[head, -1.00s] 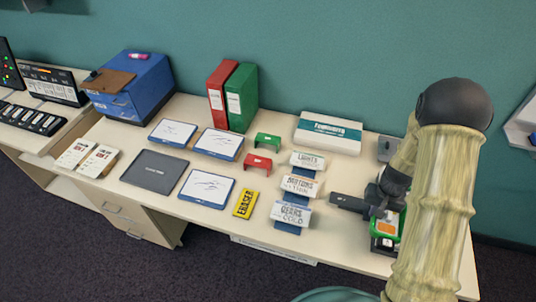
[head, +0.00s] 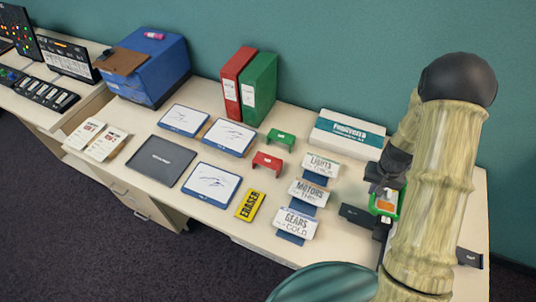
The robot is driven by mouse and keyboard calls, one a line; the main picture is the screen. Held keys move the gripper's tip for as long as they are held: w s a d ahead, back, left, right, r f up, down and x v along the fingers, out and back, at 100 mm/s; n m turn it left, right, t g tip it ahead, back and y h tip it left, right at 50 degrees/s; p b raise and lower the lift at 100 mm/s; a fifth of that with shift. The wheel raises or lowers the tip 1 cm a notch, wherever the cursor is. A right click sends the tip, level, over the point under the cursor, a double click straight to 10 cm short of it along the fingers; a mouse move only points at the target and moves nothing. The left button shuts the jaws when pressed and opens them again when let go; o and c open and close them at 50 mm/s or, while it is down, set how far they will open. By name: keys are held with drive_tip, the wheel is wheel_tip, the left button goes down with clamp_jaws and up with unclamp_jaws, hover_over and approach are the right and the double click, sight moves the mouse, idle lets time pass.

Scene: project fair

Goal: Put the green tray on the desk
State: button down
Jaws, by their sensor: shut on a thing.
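The green tray (head: 384,213) is at the right part of the desk (head: 330,253), with something orange and white inside it. My gripper (head: 381,222) is shut on the tray, close beside my thick pale arm. The arm and dark gripper parts hide much of the tray. I cannot tell whether its underside touches the desk or hangs a little above it.
Gears, motors and lights name signs (head: 308,193) stand left of the gripper. A white-and-teal box (head: 347,134) is behind. A dark labelled piece (head: 470,258) shows right of my arm.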

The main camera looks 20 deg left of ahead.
drive_tip(key=shift+a, duration=0.1)
drive_tip(key=shift+s, duration=0.1)
drive_tip(key=w+a+f+b, duration=0.2)
drive_tip(key=w+a, duration=0.7)
drive_tip(key=w, duration=0.3)
drive_tip(key=shift+a+f+m, duration=0.15)
drive_tip(key=shift+f+m, duration=0.1)
drive_tip(key=shift+m, duration=0.15)
drive_tip(key=shift+f+p, duration=0.85)
drive_tip(key=shift+f, duration=2.05)
